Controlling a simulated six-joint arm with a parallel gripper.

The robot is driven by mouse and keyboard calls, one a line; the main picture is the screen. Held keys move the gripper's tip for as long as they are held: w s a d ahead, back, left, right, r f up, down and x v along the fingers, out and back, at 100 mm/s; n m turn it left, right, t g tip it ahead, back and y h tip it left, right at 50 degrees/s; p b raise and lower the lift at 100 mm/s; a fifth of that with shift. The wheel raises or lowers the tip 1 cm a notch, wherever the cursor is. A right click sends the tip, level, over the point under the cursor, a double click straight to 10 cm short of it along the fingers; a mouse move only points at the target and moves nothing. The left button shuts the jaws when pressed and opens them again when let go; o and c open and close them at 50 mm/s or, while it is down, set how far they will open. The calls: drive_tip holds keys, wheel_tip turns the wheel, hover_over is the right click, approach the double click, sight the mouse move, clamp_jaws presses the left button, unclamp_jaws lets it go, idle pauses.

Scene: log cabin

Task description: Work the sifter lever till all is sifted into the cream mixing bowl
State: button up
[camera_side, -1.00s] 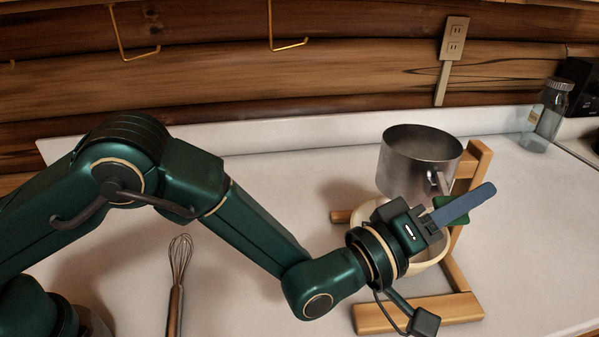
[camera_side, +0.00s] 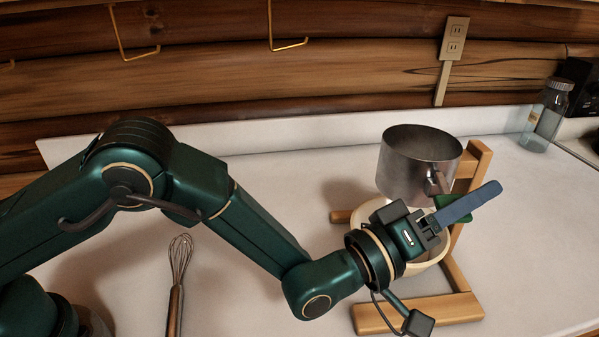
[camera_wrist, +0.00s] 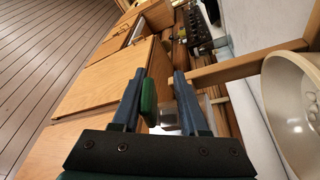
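The metal sifter (camera_side: 412,172) is held upright on a wooden stand (camera_side: 468,277) above the cream mixing bowl (camera_side: 436,262). The bowl is partly hidden behind my gripper (camera_side: 470,204) in the side view; its rim and inside show at the right of the wrist view (camera_wrist: 285,82). A green grip (camera_side: 456,213), which looks like the lever's end, is beside my blue fingers. In the wrist view the green grip (camera_wrist: 149,103) lies between the two fingers, close to the left one, with a gap to the right one. My gripper is open. The sifter's contents are hidden.
A whisk (camera_side: 176,285) lies on the white counter to the left, below my arm. A glass jar (camera_side: 543,118) stands at the back right beside a dark appliance (camera_side: 578,85). The counter right of the stand is clear.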

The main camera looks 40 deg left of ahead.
drive_tip(key=shift+a, duration=0.1)
drive_tip(key=shift+v, duration=2.5)
drive_tip(key=shift+r+v, duration=0.2)
drive_tip(key=shift+v, duration=2.75)
drive_tip(key=shift+s, duration=0.1)
